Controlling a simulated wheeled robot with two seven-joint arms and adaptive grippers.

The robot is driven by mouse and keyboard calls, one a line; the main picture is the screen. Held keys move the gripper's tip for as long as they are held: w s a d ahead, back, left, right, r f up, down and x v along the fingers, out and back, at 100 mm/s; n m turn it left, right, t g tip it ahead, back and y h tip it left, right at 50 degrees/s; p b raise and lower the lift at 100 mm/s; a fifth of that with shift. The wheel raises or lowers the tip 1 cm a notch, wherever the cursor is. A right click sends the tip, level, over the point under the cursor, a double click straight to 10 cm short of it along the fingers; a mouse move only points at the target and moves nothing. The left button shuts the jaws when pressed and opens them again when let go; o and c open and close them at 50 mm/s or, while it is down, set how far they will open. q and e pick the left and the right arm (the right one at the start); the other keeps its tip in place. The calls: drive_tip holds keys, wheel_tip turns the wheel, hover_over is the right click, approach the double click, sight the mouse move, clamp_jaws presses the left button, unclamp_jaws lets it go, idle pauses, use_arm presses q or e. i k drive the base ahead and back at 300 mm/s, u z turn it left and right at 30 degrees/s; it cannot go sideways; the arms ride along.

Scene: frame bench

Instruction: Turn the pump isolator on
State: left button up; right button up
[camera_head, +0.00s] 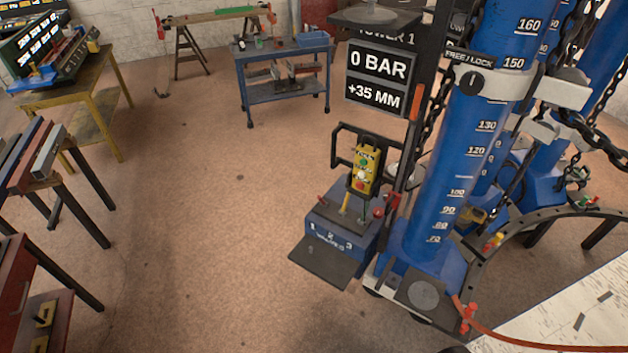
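A blue pump unit (340,238) stands on the floor at the base of the blue column, right of centre. Its front carries the numbers 1, 2, 3 and smaller lettering that is hard to read. A yellow control box (366,169) with green, white and red buttons stands above it. A red knob (378,213) shows at its right side, and a small red part sits at its left top edge. No part is readable as the pump isolator, so I cannot tell its position. Neither of my grippers is in view.
A tall blue column (462,160) with chains rises at the right. A display (376,77) reads 0 BAR and +35 MM. A dark flap (322,262) juts from the pump unit's front. A blue trolley (285,88) stands behind. The floor left of the pump is clear.

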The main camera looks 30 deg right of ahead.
sight(378, 213)
drive_tip(key=u, duration=0.2)
drive_tip(key=i, duration=1.95)
drive_tip(key=z, duration=0.7)
drive_tip(key=i, duration=1.15)
drive_tip(key=z, duration=1)
